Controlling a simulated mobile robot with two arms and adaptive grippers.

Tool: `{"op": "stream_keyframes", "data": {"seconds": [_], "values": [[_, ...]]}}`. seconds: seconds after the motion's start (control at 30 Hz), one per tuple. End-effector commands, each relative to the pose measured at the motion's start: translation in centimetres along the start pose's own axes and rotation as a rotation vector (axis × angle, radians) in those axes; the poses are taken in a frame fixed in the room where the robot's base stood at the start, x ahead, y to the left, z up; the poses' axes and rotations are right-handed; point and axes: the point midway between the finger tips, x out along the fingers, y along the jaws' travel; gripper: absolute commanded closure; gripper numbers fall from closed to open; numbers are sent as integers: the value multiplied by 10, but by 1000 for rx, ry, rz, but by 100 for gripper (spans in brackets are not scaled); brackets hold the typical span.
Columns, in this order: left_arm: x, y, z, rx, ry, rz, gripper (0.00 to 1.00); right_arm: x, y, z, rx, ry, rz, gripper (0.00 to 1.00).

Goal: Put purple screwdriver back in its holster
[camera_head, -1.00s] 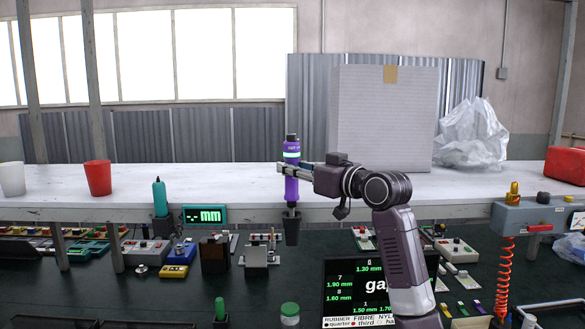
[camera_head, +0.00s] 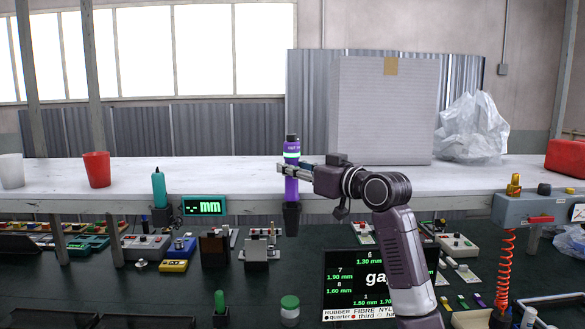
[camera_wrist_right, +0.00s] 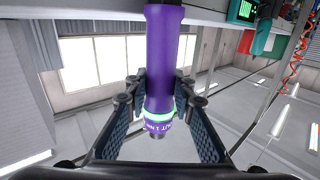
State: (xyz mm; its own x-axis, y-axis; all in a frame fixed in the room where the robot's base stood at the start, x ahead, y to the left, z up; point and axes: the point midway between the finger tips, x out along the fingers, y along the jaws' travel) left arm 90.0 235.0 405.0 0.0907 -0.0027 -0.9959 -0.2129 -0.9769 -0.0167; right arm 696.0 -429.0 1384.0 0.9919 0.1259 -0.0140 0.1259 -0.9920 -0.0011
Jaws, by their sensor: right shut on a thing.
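The purple screwdriver (camera_head: 291,185) is upright, with a pale green band near its dark top end. My right gripper (camera_head: 283,168) is shut on its handle, coming in from the right. In the right wrist view the purple handle (camera_wrist_right: 164,55) runs between the two dark ribbed fingers (camera_wrist_right: 158,115). A black holster (camera_head: 291,220) hangs at the shelf's front edge, directly under the handle. The lower end of the handle meets the holster's mouth, and the shaft is hidden, apparently inside it. My left gripper is not in view.
A teal screwdriver (camera_head: 159,188) stands in another holster to the left, beside a green "mm" display (camera_head: 203,206). The white shelf (camera_head: 240,173) carries a red cup (camera_head: 97,170), a large grey box (camera_head: 380,115) and a plastic bag (camera_head: 471,128). Gauges and blocks fill the dark bench below.

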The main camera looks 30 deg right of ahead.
Motion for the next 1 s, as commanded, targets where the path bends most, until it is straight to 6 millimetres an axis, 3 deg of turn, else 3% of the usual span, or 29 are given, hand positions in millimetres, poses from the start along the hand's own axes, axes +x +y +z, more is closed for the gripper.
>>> {"op": "stream_keyframes", "data": {"seconds": [0.7,0.73,0.9,1.0], "values": [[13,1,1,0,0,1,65,0,0,16,-1,5,1,100],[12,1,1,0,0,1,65,0,0,15,-1,5,1,75],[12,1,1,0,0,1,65,0,0,16,-1,4,0,57],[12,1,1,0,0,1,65,0,0,16,0,2,0,57]]}}
